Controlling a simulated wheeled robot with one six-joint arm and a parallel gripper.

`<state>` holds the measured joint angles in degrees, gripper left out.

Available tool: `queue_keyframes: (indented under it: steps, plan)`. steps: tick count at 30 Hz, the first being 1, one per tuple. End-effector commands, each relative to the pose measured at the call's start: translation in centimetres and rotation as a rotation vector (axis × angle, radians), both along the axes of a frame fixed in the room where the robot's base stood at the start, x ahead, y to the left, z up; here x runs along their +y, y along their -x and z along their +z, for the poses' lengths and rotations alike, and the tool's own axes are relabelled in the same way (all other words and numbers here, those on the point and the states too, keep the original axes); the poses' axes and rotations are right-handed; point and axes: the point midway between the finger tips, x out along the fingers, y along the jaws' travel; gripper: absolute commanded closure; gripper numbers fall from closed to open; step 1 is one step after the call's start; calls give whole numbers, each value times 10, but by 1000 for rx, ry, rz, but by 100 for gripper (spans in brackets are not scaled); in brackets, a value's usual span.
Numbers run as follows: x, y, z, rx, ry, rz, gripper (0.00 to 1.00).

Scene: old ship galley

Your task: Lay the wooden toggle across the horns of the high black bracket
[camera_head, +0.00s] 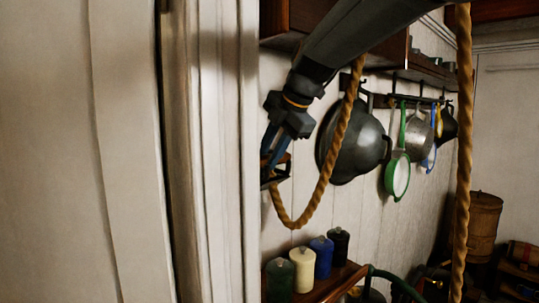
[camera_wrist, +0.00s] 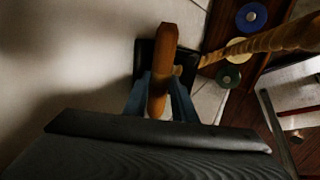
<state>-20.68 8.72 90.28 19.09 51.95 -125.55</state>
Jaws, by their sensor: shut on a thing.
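My gripper (camera_head: 273,158) is at the left end of the white plank wall, close to the pale upright frame. It is shut on the wooden toggle (camera_wrist: 162,62), an orange-brown rod held between two blue fingers in the wrist view. A small part of the toggle (camera_head: 285,158) shows in the head view. A thick rope (camera_wrist: 245,45) runs up to the toggle's side. A black bracket (camera_wrist: 145,58) shows behind and beside the toggle. In the head view, a dark piece (camera_head: 268,181) shows just under the fingers. I cannot tell whether toggle and bracket touch, and the horns are not clear.
The rope (camera_head: 325,175) hangs in a loop beside my gripper. A large dark pan (camera_head: 357,148) and a green-rimmed pan (camera_head: 398,175) hang to the right. Several lidded jars, one cream (camera_head: 302,270), stand on a wooden shelf (camera_head: 335,285) below. Another rope (camera_head: 463,150) hangs in front.

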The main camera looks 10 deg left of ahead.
Motion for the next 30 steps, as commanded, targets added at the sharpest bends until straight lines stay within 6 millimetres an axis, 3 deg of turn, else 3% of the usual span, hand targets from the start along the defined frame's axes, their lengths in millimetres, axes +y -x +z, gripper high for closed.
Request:
queue_keyframes:
  steps: [25,26,30]
  plan:
    - [-1,0,-8,0,0,0,99]
    - [-1,0,-8,0,0,0,72]
    - [-1,0,-8,-1,-1,0,54]
